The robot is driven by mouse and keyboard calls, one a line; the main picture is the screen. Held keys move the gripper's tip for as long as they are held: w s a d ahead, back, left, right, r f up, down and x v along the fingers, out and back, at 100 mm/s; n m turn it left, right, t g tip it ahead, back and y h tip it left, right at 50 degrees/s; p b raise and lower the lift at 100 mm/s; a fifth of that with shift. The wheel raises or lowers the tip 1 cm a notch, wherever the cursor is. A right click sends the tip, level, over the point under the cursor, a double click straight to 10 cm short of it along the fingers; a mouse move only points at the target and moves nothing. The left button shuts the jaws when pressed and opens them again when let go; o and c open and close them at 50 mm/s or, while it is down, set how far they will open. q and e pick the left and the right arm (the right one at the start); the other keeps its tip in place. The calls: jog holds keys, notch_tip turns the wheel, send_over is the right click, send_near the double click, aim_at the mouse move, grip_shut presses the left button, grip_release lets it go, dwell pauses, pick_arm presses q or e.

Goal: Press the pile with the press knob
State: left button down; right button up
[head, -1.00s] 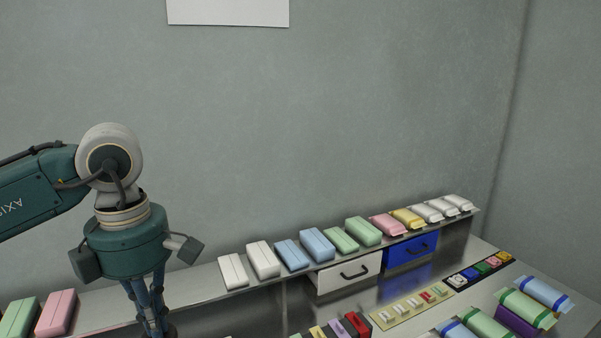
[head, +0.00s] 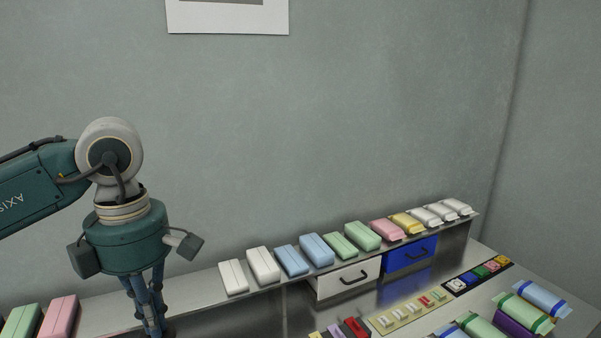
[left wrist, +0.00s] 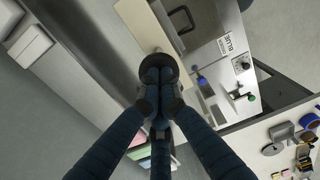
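My left gripper (head: 152,322) points down at the lower left of the head view, over the shelf; its fingertips are near the lower picture edge. In the left wrist view its fingers (left wrist: 160,88) come together on a dark round piece (left wrist: 150,68), which looks like the press knob. The fingers hide most of it. A beige plate (left wrist: 138,22) lies beyond it; whether knob and plate touch, I cannot tell. I cannot make out the pile clearly. My right gripper is not in view.
White (head: 233,277), blue (head: 291,260) and green (head: 340,245) packs line the shelf right of the gripper. A white drawer (head: 345,283) and blue drawer (head: 410,254) sit below. The wrist view shows a green-knobbed lever (left wrist: 240,94) on the right.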

pick_arm(q)
notch_tip(320, 180, up, 12)
jog(key=p, duration=0.8)
jog(key=shift+r, duration=0.25)
